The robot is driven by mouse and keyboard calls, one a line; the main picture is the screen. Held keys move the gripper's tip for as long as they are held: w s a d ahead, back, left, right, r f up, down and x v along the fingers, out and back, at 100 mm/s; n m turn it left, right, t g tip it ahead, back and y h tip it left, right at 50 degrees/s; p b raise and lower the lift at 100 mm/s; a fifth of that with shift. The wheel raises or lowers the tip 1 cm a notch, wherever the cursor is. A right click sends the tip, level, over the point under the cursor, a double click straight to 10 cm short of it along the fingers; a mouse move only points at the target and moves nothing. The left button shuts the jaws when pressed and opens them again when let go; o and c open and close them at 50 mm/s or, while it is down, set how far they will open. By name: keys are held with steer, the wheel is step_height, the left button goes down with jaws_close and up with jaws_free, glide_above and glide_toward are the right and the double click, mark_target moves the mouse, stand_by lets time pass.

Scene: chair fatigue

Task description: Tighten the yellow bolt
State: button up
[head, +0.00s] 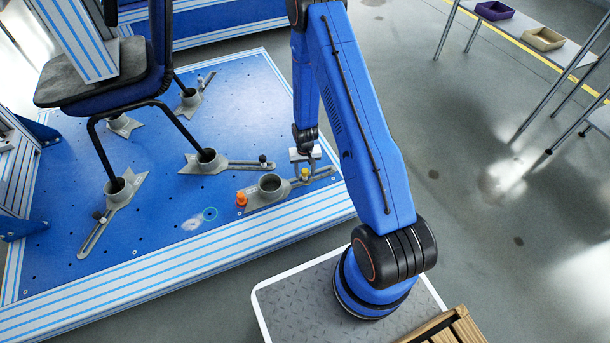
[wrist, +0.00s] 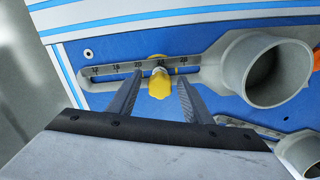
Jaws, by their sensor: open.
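The yellow bolt (wrist: 158,82) stands in the slot of a grey slotted arm (wrist: 105,72) marked with numbers, which joins a round grey cup (wrist: 265,72). In the head view the yellow bolt (head: 305,174) is small, beside the cup (head: 270,186) on the blue platform. My gripper (wrist: 160,88) is open, with one dark finger on each side of the bolt. I see space between the bolt and both fingers in the wrist view. In the head view my gripper (head: 304,157) is low over the slotted arm, close to the bolt.
An orange piece (head: 242,198) stands left of the cup. A chair (head: 95,80) has its legs in other grey cups on the blue platform (head: 150,205). A second slotted arm (wrist: 250,128) lies nearby. Purple (head: 494,10) and beige (head: 543,38) trays sit on a table at the upper right.

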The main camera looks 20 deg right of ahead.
steer(key=shift+n, duration=0.4)
steer(key=n, duration=0.3)
steer(key=shift+n, duration=0.4)
steer(key=shift+n, duration=2)
steer(key=shift+n, duration=2)
